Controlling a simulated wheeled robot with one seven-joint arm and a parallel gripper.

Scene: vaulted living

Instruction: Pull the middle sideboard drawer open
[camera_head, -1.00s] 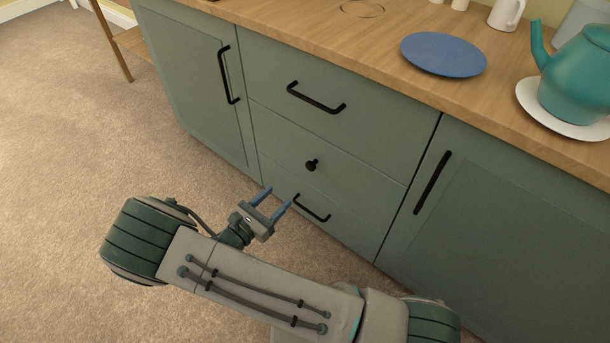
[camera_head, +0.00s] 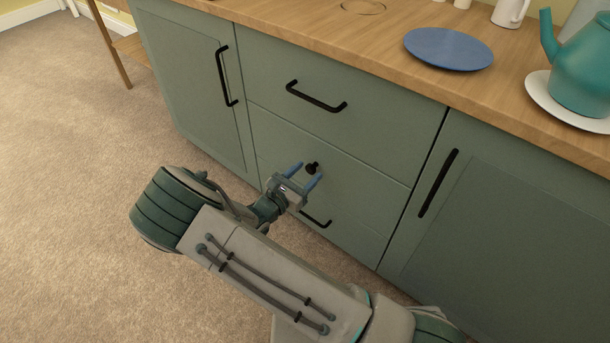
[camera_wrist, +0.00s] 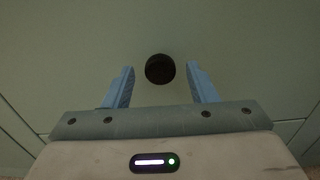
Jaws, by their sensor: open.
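The middle sideboard drawer (camera_head: 365,180) is shut, its green front flush with the fronts above and below. Its round black knob (camera_head: 312,168) sits near the middle of that front and also shows in the wrist view (camera_wrist: 160,69). My gripper (camera_head: 306,174) is open, its two blue fingers pointing at the drawer front. In the wrist view the knob appears between the fingertips of my gripper (camera_wrist: 160,80), with a gap on each side. Neither finger visibly touches it. How far the fingertips are from the drawer front is hard to tell.
The top drawer has a black bar handle (camera_head: 316,97); the bottom drawer's handle (camera_head: 316,218) is partly behind my gripper. Doors with upright handles flank the drawers. A blue plate (camera_head: 448,48) and teal teapot (camera_head: 582,72) stand on the wooden top. Carpet at left is clear.

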